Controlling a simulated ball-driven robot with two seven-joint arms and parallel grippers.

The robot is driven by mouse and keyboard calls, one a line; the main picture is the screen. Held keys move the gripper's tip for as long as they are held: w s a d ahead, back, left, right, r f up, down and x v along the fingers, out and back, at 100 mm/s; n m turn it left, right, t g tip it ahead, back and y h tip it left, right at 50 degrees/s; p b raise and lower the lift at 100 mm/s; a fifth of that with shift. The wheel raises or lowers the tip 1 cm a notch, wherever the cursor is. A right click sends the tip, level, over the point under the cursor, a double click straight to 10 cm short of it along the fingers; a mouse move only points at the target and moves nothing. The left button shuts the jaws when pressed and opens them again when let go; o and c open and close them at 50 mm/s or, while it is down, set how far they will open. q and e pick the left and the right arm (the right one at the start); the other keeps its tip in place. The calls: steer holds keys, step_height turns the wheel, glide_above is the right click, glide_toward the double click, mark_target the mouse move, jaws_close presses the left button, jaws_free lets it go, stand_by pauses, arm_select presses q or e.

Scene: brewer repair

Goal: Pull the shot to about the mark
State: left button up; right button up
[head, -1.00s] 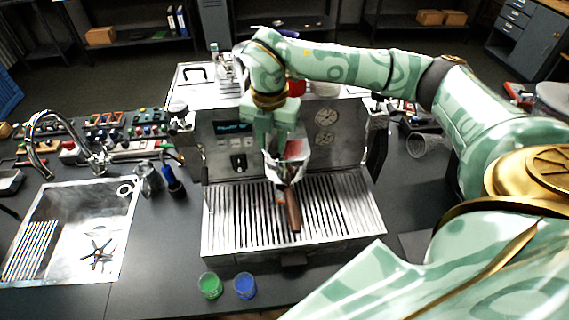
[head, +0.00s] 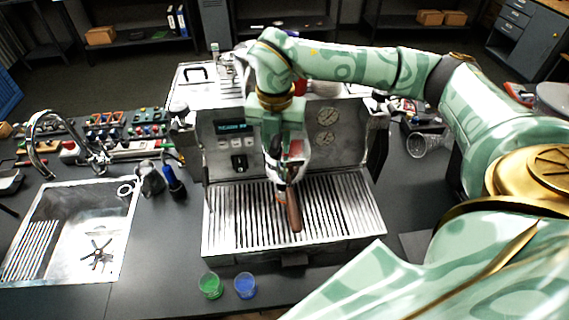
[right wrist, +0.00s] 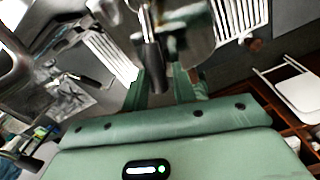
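The espresso machine (head: 220,165) stands in the middle of the counter. A portafilter with a brown wooden handle (head: 293,212) points toward me over the slatted drip tray (head: 345,205). My right gripper (head: 275,158) points down in front of the machine's group, close above the handle, and covers part of the group. In the right wrist view, a dark cylinder on a metal stem (right wrist: 151,55) lies in line with the gap between my right fingers; contact is unclear. I see no cup under the portafilter. My left gripper is out of view.
A green cup (head: 211,286) and a blue cup (head: 245,286) stand near the counter's front edge. A sink (head: 70,225) with a tap is on the left. A clear glass (head: 422,145) lies on the right.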

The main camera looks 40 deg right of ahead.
steer(key=s+d+n, duration=0.1)
steer(key=d+n, duration=0.1)
steer(key=n, duration=0.1)
steer(key=shift+s, duration=0.35)
steer(key=d+n, duration=0.1)
steer(key=n, duration=0.1)
steer(key=s+d+n, duration=0.1)
steer(key=n, duration=0.1)
steer(key=shift+d, duration=0.3)
steer(key=o, duration=0.4)
step_height(320, 180, up, 7)
stand_by(0.4)
